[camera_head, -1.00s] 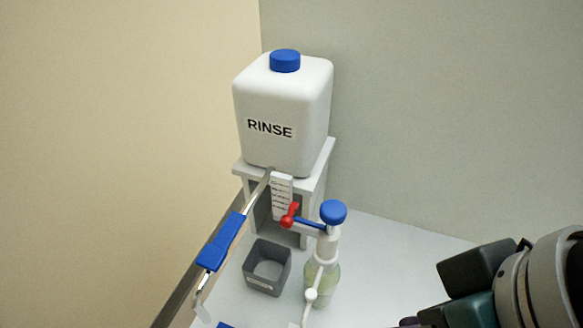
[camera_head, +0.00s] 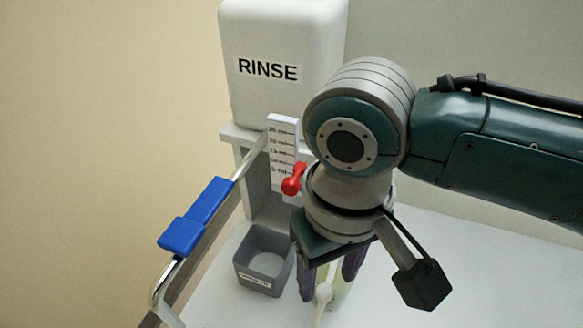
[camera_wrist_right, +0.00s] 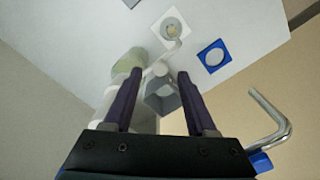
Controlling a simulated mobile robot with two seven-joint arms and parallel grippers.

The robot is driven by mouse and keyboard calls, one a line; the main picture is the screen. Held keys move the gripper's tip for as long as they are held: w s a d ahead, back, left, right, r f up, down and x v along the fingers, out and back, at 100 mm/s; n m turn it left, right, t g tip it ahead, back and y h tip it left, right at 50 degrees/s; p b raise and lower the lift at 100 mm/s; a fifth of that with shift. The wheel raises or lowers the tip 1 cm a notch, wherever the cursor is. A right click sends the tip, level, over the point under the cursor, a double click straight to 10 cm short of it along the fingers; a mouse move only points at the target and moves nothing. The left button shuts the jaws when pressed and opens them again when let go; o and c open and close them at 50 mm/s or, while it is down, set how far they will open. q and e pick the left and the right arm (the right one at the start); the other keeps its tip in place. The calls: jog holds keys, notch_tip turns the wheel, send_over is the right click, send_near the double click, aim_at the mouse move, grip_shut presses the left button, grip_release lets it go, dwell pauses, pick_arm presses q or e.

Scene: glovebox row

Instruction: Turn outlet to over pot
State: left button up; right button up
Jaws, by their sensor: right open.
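My right gripper (camera_head: 328,285) is open and points down over the dispenser bottle (camera_head: 342,290), with one finger on each side of its white outlet (camera_head: 323,294). In the right wrist view my two purple fingers (camera_wrist_right: 158,75) are apart, and the outlet (camera_wrist_right: 158,68) lies between and beyond their tips. I cannot tell whether they touch it. A small round pale vessel (camera_wrist_right: 172,28), perhaps the pot, shows near the outlet's far end. The bottle (camera_wrist_right: 128,62) shows greenish beside the left finger. My arm hides the dispenser's blue top. My left gripper is not in view.
A grey open box (camera_head: 262,270) stands left of the bottle. The white RINSE tank (camera_head: 275,85) sits on a stand behind, near a red lever (camera_head: 292,180). A metal rail with a blue grip (camera_head: 197,215) runs along the left. A blue square with a white disc (camera_wrist_right: 214,57) lies on the worktop.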

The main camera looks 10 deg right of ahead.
aim_at(326, 290)
jog(key=shift+f, duration=1.35)
grip_shut()
dwell(0.4)
